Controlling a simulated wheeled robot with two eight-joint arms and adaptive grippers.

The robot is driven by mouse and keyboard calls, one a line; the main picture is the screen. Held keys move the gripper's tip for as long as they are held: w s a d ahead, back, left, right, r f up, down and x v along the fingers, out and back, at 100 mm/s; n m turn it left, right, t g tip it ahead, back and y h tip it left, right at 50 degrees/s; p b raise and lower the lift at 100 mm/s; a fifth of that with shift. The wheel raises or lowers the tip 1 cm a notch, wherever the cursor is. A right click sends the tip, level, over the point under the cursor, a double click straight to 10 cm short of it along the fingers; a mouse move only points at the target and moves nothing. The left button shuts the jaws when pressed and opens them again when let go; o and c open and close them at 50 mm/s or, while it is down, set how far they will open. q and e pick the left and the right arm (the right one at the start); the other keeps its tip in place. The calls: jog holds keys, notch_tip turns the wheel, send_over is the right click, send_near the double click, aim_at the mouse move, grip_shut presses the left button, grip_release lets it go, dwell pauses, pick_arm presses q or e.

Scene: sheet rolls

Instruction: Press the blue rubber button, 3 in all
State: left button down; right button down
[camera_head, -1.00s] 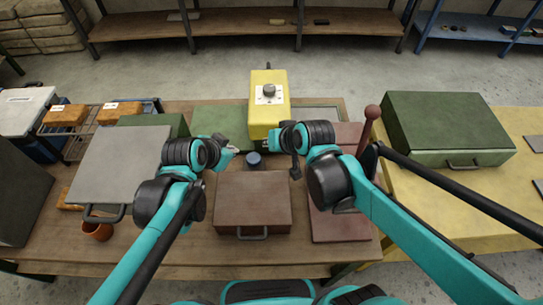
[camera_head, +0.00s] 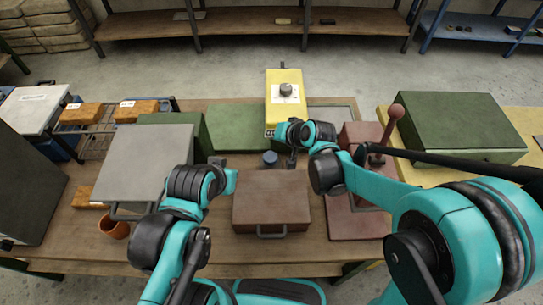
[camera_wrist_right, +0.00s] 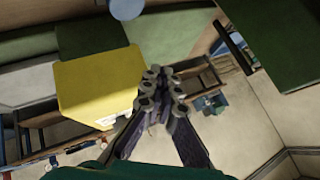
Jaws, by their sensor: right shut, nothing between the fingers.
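The blue rubber button (camera_head: 270,158) is a small, short, round blue-grey piece on the wooden table, behind the brown case. In the right wrist view a blue disc (camera_wrist_right: 126,9), apparently the same button, is cut by the top edge. My right gripper (camera_head: 292,163) points down just right of the button in the head view, apart from it. In the wrist view its fingers (camera_wrist_right: 165,92) are together and hold nothing. My left gripper (camera_head: 218,161) is left of the button, small and partly hidden behind its own wrist, so its opening does not show.
A yellow box with a knob (camera_head: 285,92) stands behind the button. A brown case (camera_head: 271,199) lies in front. A grey case (camera_head: 146,165) is at left, and a reddish base with a lever (camera_head: 356,222) at right. A green case (camera_head: 452,128) is farther right.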

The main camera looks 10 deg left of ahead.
aim_at(269, 155)
pick_arm(q)
jog(key=shift+f, duration=0.15)
pick_arm(e)
jog(key=shift+f, duration=0.15)
